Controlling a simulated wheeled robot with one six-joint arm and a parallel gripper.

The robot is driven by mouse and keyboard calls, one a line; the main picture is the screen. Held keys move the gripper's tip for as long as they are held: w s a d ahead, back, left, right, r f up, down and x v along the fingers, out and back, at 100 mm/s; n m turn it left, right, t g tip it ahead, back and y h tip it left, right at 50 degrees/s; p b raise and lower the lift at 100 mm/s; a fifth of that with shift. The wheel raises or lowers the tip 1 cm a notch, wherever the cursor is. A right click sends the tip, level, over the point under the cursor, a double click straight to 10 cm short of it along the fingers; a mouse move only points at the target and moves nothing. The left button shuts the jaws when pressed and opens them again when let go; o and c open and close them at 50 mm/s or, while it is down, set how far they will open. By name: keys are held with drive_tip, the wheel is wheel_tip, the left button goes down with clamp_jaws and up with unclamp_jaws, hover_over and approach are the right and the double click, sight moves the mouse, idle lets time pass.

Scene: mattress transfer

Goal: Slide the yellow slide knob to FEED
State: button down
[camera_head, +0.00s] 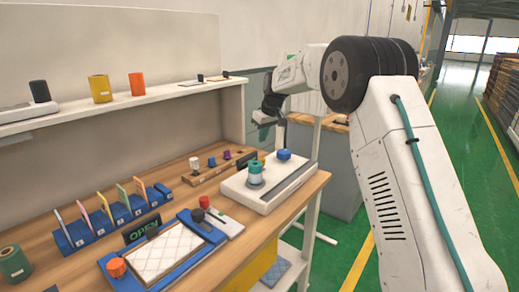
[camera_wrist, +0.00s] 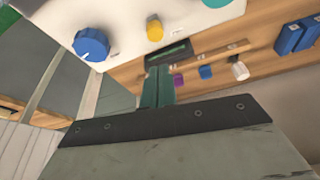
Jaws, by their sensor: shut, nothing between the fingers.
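The yellow slide knob (camera_wrist: 154,28) stands on the white panel in the wrist view, beside a larger blue knob (camera_wrist: 91,44). I cannot pick out the yellow knob in the head view. There the white panel box (camera_head: 262,192) sits at the table's right end with the blue knob (camera_head: 284,154) on top. I cannot read a FEED mark. My gripper (camera_wrist: 158,85) is shut and empty, its fingertips apart from the yellow knob in the picture. In the head view my gripper (camera_head: 281,132) hangs near the box's far end, above the blue knob.
A teal-and-white cylinder (camera_head: 255,172) stands on the box. A small dark sign (camera_wrist: 168,53) and a wooden rack with small coloured pegs (camera_head: 212,162) lie behind it. A blue-framed tray (camera_head: 160,255) and card holders (camera_head: 115,212) fill the left. A shelf (camera_head: 130,105) runs above.

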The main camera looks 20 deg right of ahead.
drive_tip(key=x, duration=0.9)
drive_tip(key=shift+w+f, duration=0.15)
drive_tip(key=shift+f, duration=0.15)
